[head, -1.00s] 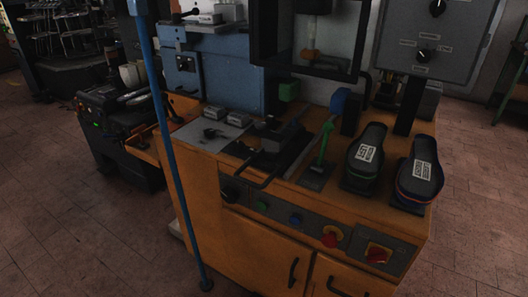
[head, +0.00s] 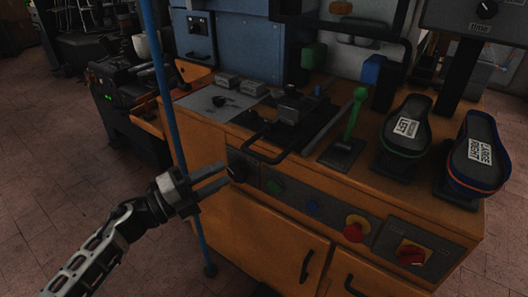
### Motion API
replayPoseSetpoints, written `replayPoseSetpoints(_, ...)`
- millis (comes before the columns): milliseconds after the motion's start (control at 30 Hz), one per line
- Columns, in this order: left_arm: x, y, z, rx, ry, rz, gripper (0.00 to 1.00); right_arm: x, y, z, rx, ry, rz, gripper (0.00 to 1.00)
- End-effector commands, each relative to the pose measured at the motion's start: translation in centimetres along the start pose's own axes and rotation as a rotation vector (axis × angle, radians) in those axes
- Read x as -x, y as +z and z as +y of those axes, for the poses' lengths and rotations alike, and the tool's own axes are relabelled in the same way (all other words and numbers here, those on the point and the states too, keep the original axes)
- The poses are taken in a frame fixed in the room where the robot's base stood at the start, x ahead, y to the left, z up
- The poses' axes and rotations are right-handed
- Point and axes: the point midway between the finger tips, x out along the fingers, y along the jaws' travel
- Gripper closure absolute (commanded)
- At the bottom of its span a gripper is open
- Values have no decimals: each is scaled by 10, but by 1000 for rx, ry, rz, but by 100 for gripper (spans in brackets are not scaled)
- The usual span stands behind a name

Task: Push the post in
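My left gripper (head: 226,175) comes in from the lower left, in front of the orange cabinet (head: 260,235). Its two fingers are apart, with nothing seen between them. The tips are close to a round black knob (head: 238,172) on the front panel; I cannot tell whether they touch it. On the bench top sits a black press fixture (head: 292,108) with a bent bar handle (head: 262,157) reaching over the front edge. I cannot tell for sure which part is the post. A blue upright pole (head: 165,95) stands left of the cabinet, partly behind my gripper. My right gripper is not in view.
A green lever (head: 353,112) stands on the bench. Two dark shoe forms (head: 408,125) (head: 475,150) are at the right. The panel has a green button (head: 273,187), a blue button (head: 313,206), a red knob (head: 356,227) and a red switch (head: 411,252).

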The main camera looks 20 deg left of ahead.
Motion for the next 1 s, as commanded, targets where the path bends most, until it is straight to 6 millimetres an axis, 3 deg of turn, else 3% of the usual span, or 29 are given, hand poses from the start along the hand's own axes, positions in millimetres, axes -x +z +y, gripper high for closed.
replayPoseSetpoints(300, -72, 0, -3, 3, -5, -2, 66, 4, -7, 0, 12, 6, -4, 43)
replayPoseSetpoints(500, -105, 0, -1, 5, -2, -2, 66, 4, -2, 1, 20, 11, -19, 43)
replayPoseSetpoints(700, -120, 0, 0, 4, -1, -3, 66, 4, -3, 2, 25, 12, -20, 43)
replayPoseSetpoints(1000, -122, 0, 0, 5, 0, -2, 66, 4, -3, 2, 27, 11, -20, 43)
